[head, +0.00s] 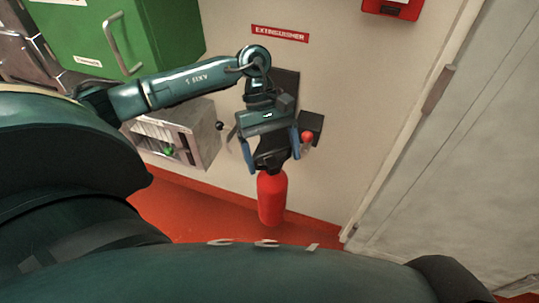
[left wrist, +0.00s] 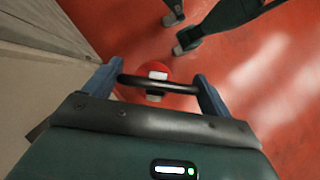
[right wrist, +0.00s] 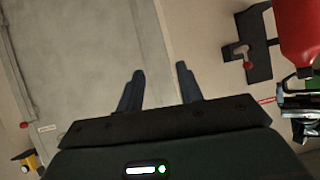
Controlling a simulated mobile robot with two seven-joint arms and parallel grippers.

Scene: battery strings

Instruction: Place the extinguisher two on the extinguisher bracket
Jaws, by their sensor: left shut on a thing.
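Extinguisher two (head: 272,198), a red cylinder with a black top, hangs roughly upright from my left gripper (head: 271,155) in front of the wall. The left wrist view looks down on its red top (left wrist: 157,70), with a black handle bar between the blue fingers. The black extinguisher bracket (head: 286,82) is on the wall behind the gripper, partly hidden by it. The bracket (right wrist: 256,45) also shows in the right wrist view, apart from the red body beside it. I cannot tell the exact gap to the wall. My right gripper (right wrist: 160,69) is open and empty, facing the door.
A red "EXTINGUISHER" label (head: 280,33) is above the bracket. A green cabinet (head: 160,25) and a grey metal box (head: 195,138) stand left. A grey door (head: 455,165) is at the right. The red floor (head: 185,212) below the extinguisher looks clear.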

